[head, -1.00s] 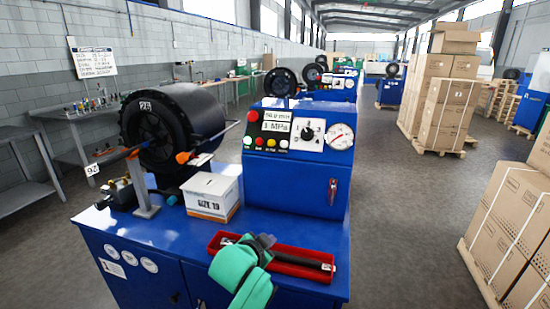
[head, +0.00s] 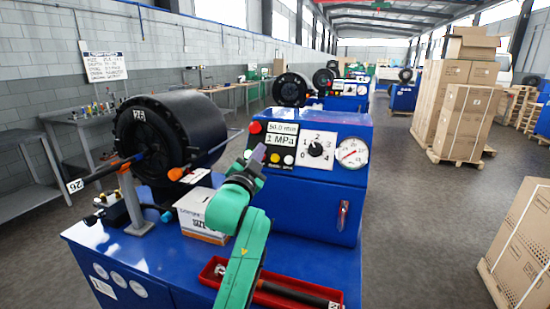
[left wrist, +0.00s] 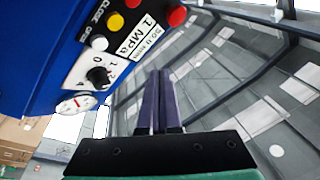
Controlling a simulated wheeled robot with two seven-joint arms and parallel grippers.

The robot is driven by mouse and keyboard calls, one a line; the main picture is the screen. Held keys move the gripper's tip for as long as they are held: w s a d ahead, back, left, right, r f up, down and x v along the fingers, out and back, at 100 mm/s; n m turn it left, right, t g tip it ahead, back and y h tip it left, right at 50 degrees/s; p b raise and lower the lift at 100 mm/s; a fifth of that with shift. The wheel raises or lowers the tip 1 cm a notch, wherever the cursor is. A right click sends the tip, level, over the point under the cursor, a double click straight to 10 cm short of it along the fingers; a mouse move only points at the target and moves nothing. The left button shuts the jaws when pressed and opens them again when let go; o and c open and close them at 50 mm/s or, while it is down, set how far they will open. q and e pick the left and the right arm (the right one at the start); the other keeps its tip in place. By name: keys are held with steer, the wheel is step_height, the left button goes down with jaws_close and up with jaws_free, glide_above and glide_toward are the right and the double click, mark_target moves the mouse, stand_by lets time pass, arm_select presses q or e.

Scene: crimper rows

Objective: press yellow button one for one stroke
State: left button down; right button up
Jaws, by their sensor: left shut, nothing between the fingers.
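The yellow button (head: 275,158) sits in the button row on the front panel of the near blue machine (head: 310,195), beside a white button (head: 288,160). It also shows in the left wrist view (left wrist: 115,22), left of and above the fingers. My left gripper (head: 257,157) is shut and empty, raised just left of the yellow button and in front of the panel. It hides the left end of the button row. Its dark fingers (left wrist: 158,76) lie side by side in the left wrist view. I cannot tell any contact with the panel. My right gripper is not in view.
A large red button (head: 255,127), a display (head: 281,134), a dial (head: 320,148) and a gauge (head: 352,152) share the panel. A white box (head: 195,215) and a red tray (head: 212,270) are on the bench below. The black crimper head (head: 150,140) stands left.

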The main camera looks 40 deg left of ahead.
mark_target(275, 158)
arm_select(q)
steer(key=w+f+b, duration=0.1)
steer(key=w, duration=0.1)
steer(key=w+a+f+b, duration=0.1)
steer(key=w+f+b, duration=0.1)
steer(key=w, duration=0.1)
steer(key=w+a+f+b, duration=0.1)
steer(key=w+f, duration=0.1)
steer(key=shift+w+a+f, duration=0.1)
steer(key=shift+w+a, duration=0.05)
steer(key=shift+a, duration=0.1)
stand_by(1.1)
stand_by(0.9)
steer(key=shift+w+a+f, duration=0.1)
steer(key=shift+w+f, duration=0.15)
steer(key=shift+w, duration=0.05)
